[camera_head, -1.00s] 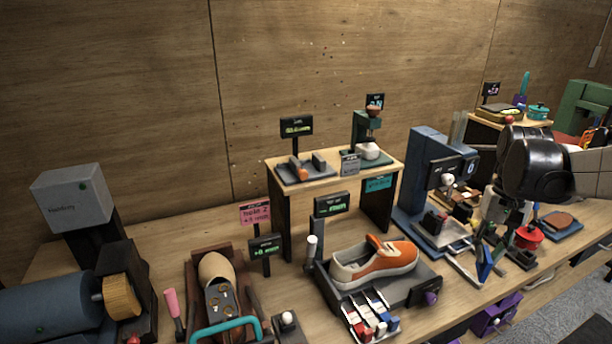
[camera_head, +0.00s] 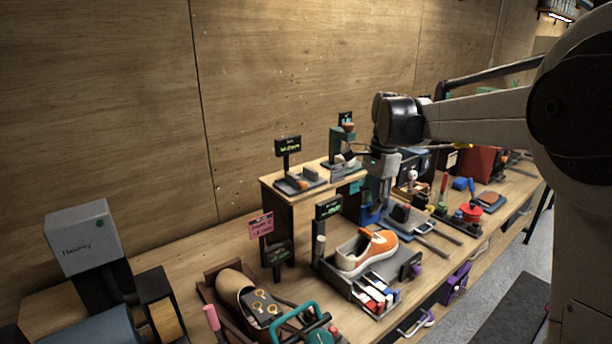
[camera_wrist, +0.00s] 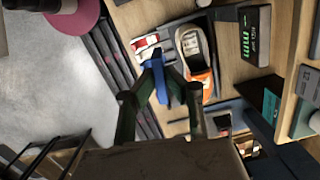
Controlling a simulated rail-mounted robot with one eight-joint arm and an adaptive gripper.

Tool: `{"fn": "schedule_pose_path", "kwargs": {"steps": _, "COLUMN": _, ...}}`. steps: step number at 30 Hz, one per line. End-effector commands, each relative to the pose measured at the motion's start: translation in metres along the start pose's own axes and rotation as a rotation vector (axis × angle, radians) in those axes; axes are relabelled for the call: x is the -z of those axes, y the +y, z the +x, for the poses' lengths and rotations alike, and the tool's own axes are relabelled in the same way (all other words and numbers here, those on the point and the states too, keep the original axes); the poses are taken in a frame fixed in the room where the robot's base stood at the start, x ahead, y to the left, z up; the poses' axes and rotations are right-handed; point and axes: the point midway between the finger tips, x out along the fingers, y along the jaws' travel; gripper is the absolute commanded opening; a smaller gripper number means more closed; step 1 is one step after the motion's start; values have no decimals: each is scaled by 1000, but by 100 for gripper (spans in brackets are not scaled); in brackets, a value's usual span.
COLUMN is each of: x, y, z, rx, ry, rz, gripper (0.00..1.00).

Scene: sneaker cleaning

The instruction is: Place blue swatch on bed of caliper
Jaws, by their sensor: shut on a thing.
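My gripper (camera_wrist: 160,85) is shut on a slim blue piece (camera_wrist: 160,76), which looks like the blue swatch, between its dark green fingers in the wrist view. In the head view my gripper (camera_head: 374,198) is high above the bench, right of the wooden riser and behind the sneaker; its fingertips are too small there to show the swatch clearly. A low device with an orange block and a grey block (camera_head: 311,174) on the riser's top left looks like the caliper. A display stands behind it. My gripper is apart from it.
The orange and cream sneaker (camera_head: 366,250) sits in a dark tray with a rack of coloured swatches (camera_head: 374,291) in front. The wooden riser (camera_head: 272,183) carries a green device (camera_head: 342,141) at its right. Signs on posts stand before the riser.

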Motion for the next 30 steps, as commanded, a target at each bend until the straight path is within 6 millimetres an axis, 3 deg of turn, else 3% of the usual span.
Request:
{"fn": "schedule_pose_path", "kwargs": {"steps": 6, "x": -19, "y": -47, "z": -38, "rx": 46, "ry": 1, "rz": 378, "gripper": 0}}
{"fn": "schedule_pose_path", "kwargs": {"steps": 18, "x": -61, "y": -120, "z": -96, "rx": 130, "ry": 4, "rz": 1054, "gripper": 0}}
{"fn": "schedule_pose_path", "kwargs": {"steps": 24, "x": -77, "y": -142, "z": -114, "rx": 159, "ry": 5, "rz": 1294, "gripper": 0}}
{"fn": "schedule_pose_path", "kwargs": {"steps": 30, "x": -83, "y": -153, "z": -120, "rx": 170, "ry": 5, "rz": 1393, "gripper": 0}}
